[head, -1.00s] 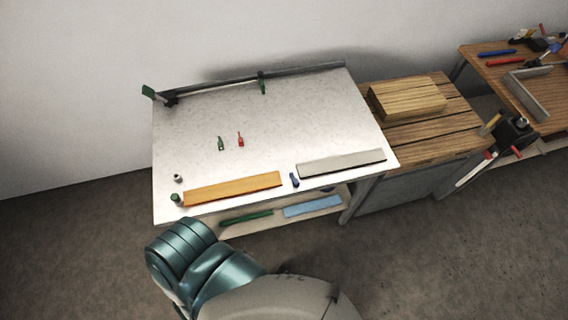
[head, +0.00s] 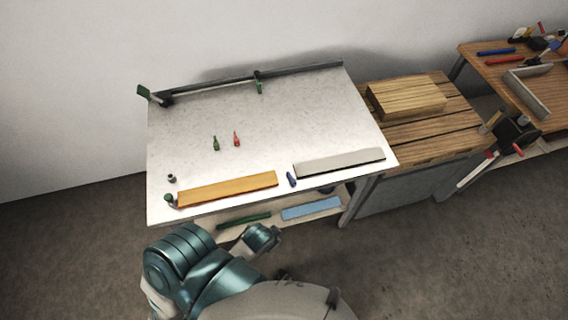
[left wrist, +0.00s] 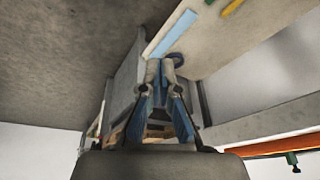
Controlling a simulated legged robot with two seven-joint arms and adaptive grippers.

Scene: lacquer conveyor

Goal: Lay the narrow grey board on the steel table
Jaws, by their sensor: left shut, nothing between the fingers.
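The narrow grey board (head: 340,162) lies flat on the steel table (head: 290,120), along its front edge on the right side, in the head view. My left arm comes up from the bottom of that view, below the table's front edge, and the gripper itself cannot be made out there. In the left wrist view my left gripper (left wrist: 162,68) is shut and empty, with its fingertips meeting near a shelf under the table. The grey board cannot be made out in the wrist view. My right gripper is in neither view.
An orange board (head: 228,188) lies on the table's front left, with a blue item (head: 291,180) between the boards. Green and red bottles (head: 236,139) stand mid-table. A blue board (head: 311,208) lies on the shelf below. A wooden bench (head: 440,135) adjoins on the right.

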